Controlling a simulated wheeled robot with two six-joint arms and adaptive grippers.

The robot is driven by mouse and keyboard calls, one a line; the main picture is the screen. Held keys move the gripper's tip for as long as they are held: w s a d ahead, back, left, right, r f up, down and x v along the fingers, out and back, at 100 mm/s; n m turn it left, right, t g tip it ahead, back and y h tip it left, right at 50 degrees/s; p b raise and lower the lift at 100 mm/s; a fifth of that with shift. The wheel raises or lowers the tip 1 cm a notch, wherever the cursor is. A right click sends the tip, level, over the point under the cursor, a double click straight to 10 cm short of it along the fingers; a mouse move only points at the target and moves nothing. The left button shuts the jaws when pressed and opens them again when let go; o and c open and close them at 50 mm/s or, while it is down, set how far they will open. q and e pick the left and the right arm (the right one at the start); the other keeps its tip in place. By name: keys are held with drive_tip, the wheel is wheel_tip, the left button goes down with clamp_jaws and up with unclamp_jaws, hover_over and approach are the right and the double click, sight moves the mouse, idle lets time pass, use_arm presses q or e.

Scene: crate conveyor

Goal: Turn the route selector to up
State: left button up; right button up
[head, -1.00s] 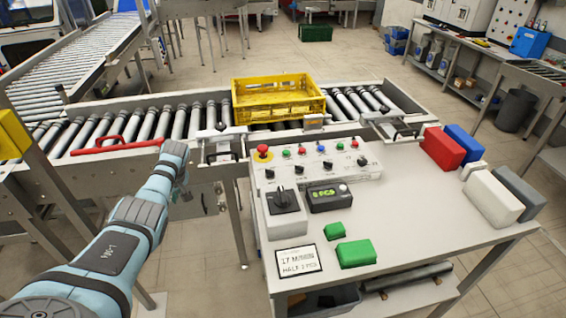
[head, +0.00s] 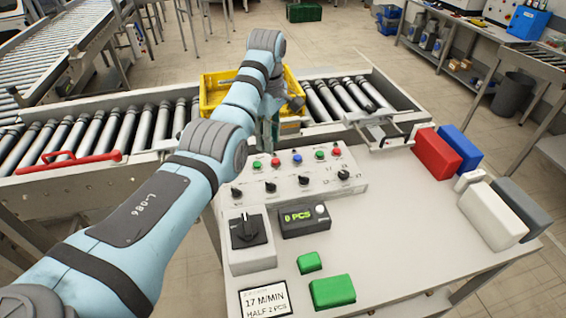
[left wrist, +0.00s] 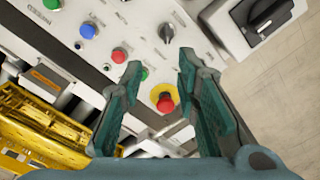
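The control panel (head: 295,205) has a row of coloured buttons and several small black knobs, one at the left (head: 236,191) and one at the right (head: 343,174). A grey box in front bears a large black rotary switch (head: 247,230), also at the top right of the left wrist view (left wrist: 268,15). I cannot read which knob is the route selector. My left gripper (head: 268,138) hangs over the panel's back left edge. In the left wrist view it is open and empty (left wrist: 160,62), with the red emergency button (left wrist: 165,103) showing between its fingers. My right gripper is out of view.
A yellow crate (head: 212,92) sits on the roller conveyor (head: 100,132) behind my arm. Red (head: 436,153) and white (head: 492,216) blocks stand at the right.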

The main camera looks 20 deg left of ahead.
use_arm(q)
drive_tip(key=w, duration=0.1)
approach(271, 183)
drive_tip(key=s, duration=0.2)
wheel_tip(271, 183, down, 3)
drive_tip(key=shift+f, duration=0.1)
drive_tip(key=f, duration=0.1)
drive_tip(key=w+f, duration=0.1)
drive_tip(key=f, duration=0.1)
drive_tip(key=f+b, duration=0.1)
drive_tip(key=shift+w+f, duration=0.15)
drive_tip(key=shift+w, duration=0.15)
drive_tip(key=shift+w+f, duration=0.45)
drive_tip(key=shift+f, duration=0.35)
drive_tip(key=shift+s+r, duration=0.1)
drive_tip(key=shift+s, duration=0.15)
drive_tip(key=shift+s+r, duration=0.15)
drive_tip(key=shift+s, duration=0.05)
drive_tip(key=shift+s+r, duration=0.1)
drive_tip(key=shift+s, duration=0.05)
drive_tip(key=shift+c, duration=1.1)
drive_tip(key=shift+a, duration=0.1)
drive_tip(key=c, duration=0.3)
drive_tip(key=shift+w, duration=0.2)
clamp_jaws()
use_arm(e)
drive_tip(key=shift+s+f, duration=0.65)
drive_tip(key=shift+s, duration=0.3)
